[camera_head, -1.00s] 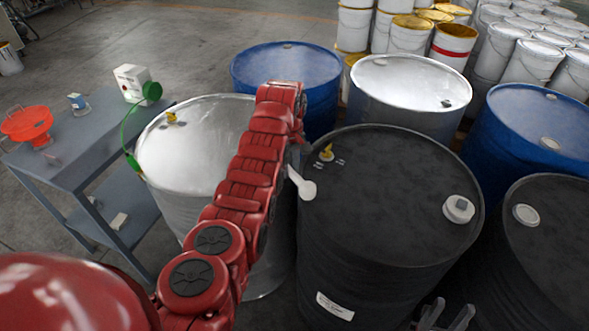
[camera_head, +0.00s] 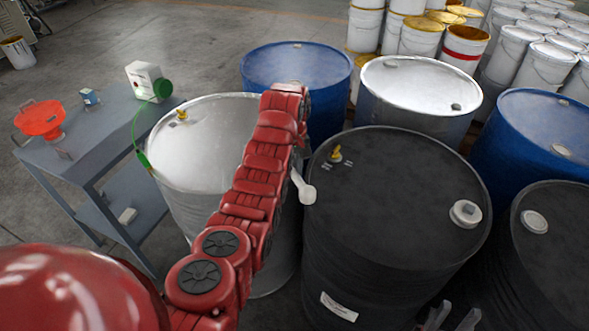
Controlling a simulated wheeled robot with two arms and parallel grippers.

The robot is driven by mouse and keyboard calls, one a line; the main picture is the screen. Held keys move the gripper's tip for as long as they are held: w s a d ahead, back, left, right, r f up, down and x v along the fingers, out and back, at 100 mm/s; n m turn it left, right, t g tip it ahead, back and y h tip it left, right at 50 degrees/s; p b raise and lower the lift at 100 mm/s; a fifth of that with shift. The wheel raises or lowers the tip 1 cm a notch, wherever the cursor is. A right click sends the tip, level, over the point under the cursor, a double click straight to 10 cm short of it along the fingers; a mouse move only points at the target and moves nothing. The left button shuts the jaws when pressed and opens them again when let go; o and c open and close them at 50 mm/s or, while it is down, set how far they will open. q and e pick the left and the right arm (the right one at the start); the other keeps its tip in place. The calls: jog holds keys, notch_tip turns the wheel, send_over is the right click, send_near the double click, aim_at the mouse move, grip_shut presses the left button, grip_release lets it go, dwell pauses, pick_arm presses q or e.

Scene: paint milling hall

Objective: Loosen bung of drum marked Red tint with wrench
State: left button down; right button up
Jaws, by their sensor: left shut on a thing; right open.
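A black drum (camera_head: 395,235) stands right of centre, with a white label (camera_head: 338,307) too small to read. On its lid are a white bung (camera_head: 466,213) at the right and a small yellow fitting (camera_head: 336,154) at the far left. My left gripper (camera_head: 297,168), mostly hidden by its red arm, is shut on a pale wrench (camera_head: 305,188). The wrench's rounded end shows by the drum's left rim, away from the white bung; whether it touches the drum I cannot tell. My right gripper (camera_head: 450,318) is open at the bottom edge, in front of the drum.
A steel drum (camera_head: 205,150) stands left of the arm. A second black drum (camera_head: 560,240) is close at right. Blue drums (camera_head: 300,65) and another steel drum (camera_head: 415,85) stand behind. A grey cart (camera_head: 95,135) with a red funnel (camera_head: 40,118) and a white box is at left.

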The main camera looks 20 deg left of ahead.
pick_arm(q)
jog(key=shift+r+p, duration=2.55)
